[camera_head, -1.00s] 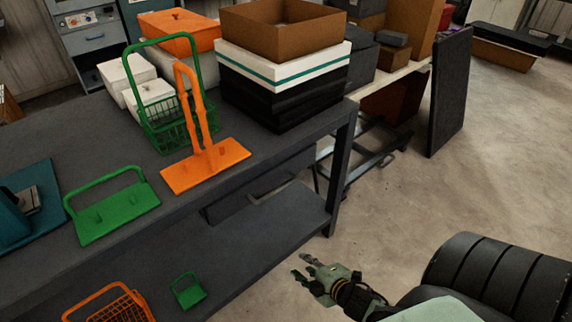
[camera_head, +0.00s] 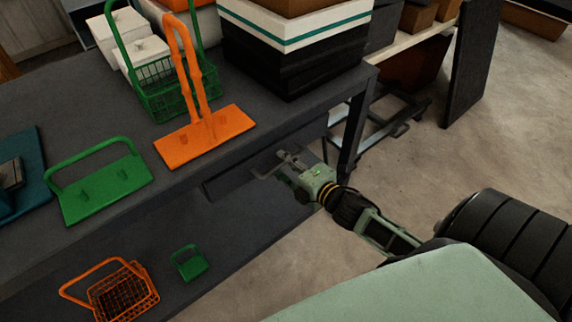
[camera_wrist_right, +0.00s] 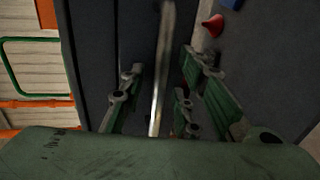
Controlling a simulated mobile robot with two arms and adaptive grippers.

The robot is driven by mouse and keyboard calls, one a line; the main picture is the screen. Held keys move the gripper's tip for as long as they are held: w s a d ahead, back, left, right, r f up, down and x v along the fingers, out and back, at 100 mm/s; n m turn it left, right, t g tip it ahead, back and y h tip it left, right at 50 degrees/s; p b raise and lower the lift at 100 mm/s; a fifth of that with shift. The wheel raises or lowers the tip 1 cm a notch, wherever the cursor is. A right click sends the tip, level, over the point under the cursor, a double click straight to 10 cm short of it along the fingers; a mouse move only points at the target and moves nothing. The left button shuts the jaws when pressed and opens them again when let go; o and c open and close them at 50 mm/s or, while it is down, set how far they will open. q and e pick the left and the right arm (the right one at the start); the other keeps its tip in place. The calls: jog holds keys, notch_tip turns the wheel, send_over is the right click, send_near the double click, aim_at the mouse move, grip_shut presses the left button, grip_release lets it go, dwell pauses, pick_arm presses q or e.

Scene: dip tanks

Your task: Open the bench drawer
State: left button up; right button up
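The bench drawer (camera_head: 228,182) is a dark grey front under the bench top, and it looks shut. Its handle is a thin light metal bar, seen upright in the right wrist view (camera_wrist_right: 161,70). My right gripper (camera_head: 285,168) is at the drawer front, partly covering it in the head view. In the wrist view its green-grey fingers (camera_wrist_right: 163,95) are apart, with the bar between them and gaps visible on both sides. Contact with the bar cannot be made out. My left gripper is not in view.
The bench top (camera_head: 80,120) carries a green basket (camera_head: 165,90), an orange handled plate (camera_head: 205,138), a green handled plate (camera_head: 105,190) and stacked boxes (camera_head: 290,60). A bench leg (camera_head: 355,135) stands just right of the drawer. The lower shelf holds an orange basket (camera_head: 122,292) and a small green piece (camera_head: 190,262).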

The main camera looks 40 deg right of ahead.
jog(key=shift+w, duration=0.15)
grip_shut()
dwell(0.6)
